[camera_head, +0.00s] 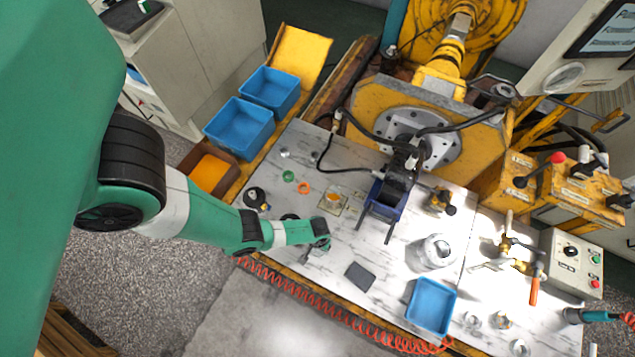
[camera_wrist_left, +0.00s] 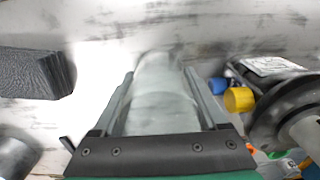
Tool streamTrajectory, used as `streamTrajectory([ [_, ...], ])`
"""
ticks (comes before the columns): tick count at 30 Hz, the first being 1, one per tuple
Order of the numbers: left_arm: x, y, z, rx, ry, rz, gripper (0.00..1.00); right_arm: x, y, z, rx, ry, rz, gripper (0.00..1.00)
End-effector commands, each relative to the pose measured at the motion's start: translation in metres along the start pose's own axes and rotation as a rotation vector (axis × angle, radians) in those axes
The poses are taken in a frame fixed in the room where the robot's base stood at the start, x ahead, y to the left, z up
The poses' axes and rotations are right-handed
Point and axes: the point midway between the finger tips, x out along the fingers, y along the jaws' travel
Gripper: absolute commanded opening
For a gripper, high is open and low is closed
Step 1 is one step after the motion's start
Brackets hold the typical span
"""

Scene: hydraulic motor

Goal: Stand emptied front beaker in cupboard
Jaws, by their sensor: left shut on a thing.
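My left gripper (camera_head: 320,244) is over the front left part of the marble-look bench. In the left wrist view its two fingers (camera_wrist_left: 165,100) are shut around a pale, translucent, rounded vessel, which looks like the beaker (camera_wrist_left: 163,85). The vessel is blurred, and whether anything is in it cannot be told. In the head view it is hidden by the gripper or too small to make out. A pale grey cabinet (camera_head: 205,55), perhaps the cupboard, stands at the upper left, away from the gripper.
Two blue bins (camera_head: 240,128) stand left of the bench. A dark flat block (camera_head: 360,276), a blue tray (camera_head: 431,306) and a metal cylinder (camera_head: 436,251) are on it. Several small glass-like vessels (camera_head: 472,321) stand at the right front. The yellow machine (camera_head: 435,130) blocks the back.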

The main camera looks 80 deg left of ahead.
Motion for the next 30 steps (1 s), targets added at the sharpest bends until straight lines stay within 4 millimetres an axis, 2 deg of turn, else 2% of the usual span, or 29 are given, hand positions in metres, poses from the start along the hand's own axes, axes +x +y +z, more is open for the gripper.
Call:
streamTrajectory([
  [5, 0.005, 0.0, 0.0, 0.0, 0.0, 0.0, 0.2, -0.004, 0.0, 0.003, 0.0, 0.0, 0.0, 1.0],
  [6, 0.003, 0.0, 0.0, 0.0, 0.0, 0.0, 0.83, -0.002, 0.0, 0.002, 0.0, 0.0, 0.0, 1.0],
  [9, 0.003, 0.0, 0.0, 0.0, 0.0, 0.0, 1.0, -0.002, 0.0, 0.002, 0.0, 0.0, 0.0, 1.0],
  [16, 0.002, 0.0, 0.0, 0.0, 0.0, 0.0, 1.0, -0.002, 0.0, 0.001, 0.0, 0.0, 0.0, 1.0],
  [20, -0.006, 0.0, 0.0, 0.0, 0.0, 0.0, 1.0, 0.004, 0.0, -0.004, 0.0, 0.0, 0.0, 1.0],
  [23, -0.02, 0.0, 0.0, 0.0, 0.001, 0.001, 1.0, 0.014, 0.0, -0.013, 0.0, 0.0, 0.0, 1.0],
  [30, -0.073, 0.0, 0.0, 0.0, 0.001, 0.001, 1.0, 0.051, 0.0, -0.048, 0.0, 0.0, 0.0, 1.0],
])
